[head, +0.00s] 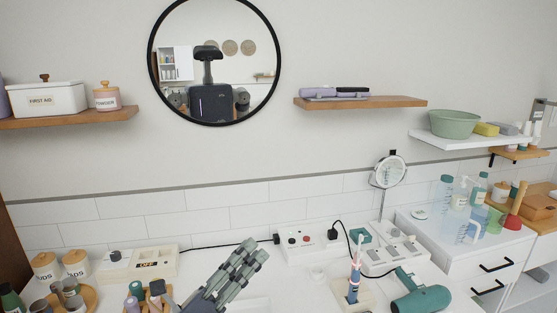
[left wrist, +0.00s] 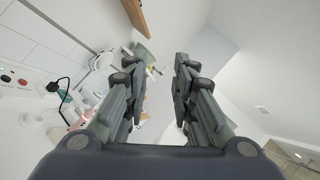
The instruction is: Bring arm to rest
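My left gripper (head: 250,252) reaches up from the bottom middle of the head view, above the white counter (head: 215,262). Its fingers point up and to the right. In the left wrist view the two fingers of the left gripper (left wrist: 155,78) stand apart with nothing between them, so it is open and empty. My right gripper does not show directly in either view. The round mirror (head: 214,60) reflects my head and body, too small to tell how the grippers stand there.
A power strip (head: 306,242), an electric toothbrush (head: 354,272), a teal hair dryer (head: 420,299) and a small mirror (head: 390,171) stand right of the gripper. A switch box (head: 140,265) and bottles (head: 140,293) are to its left. Shelves (head: 360,102) line the wall.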

